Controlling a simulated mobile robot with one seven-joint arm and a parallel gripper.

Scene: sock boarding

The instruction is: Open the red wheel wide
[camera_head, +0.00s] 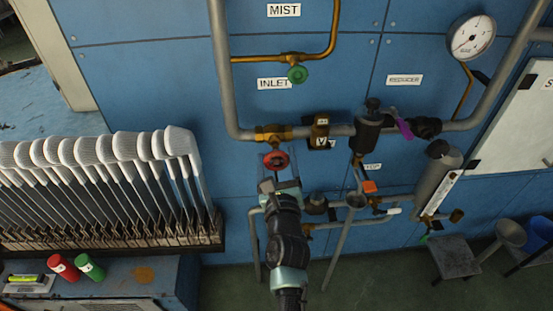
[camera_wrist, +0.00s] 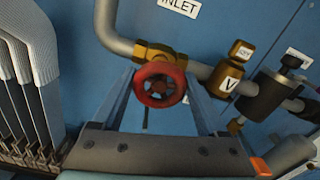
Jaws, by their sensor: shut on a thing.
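The red wheel (camera_head: 276,160) sits on a brass valve (camera_head: 272,135) on the grey pipe at the middle of the blue panel. In the wrist view the red wheel (camera_wrist: 160,84) is a spoked handwheel below its brass valve body (camera_wrist: 160,54). My gripper (camera_head: 278,172) reaches up to the wheel from below. In the wrist view my gripper's two fingers (camera_wrist: 161,92) stand on the left and right of the wheel, and they are shut on it. The wheel's rim and spokes show; the exact finger contact is hard to see.
A green wheel (camera_head: 298,74) is on the brass pipe above, by the INLET label (camera_head: 273,84). A brass fitting (camera_head: 320,131) and a dark cylinder (camera_head: 368,132) are to the right. White sock forms (camera_head: 95,150) stand in a row at left. A gauge (camera_head: 472,37) is upper right.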

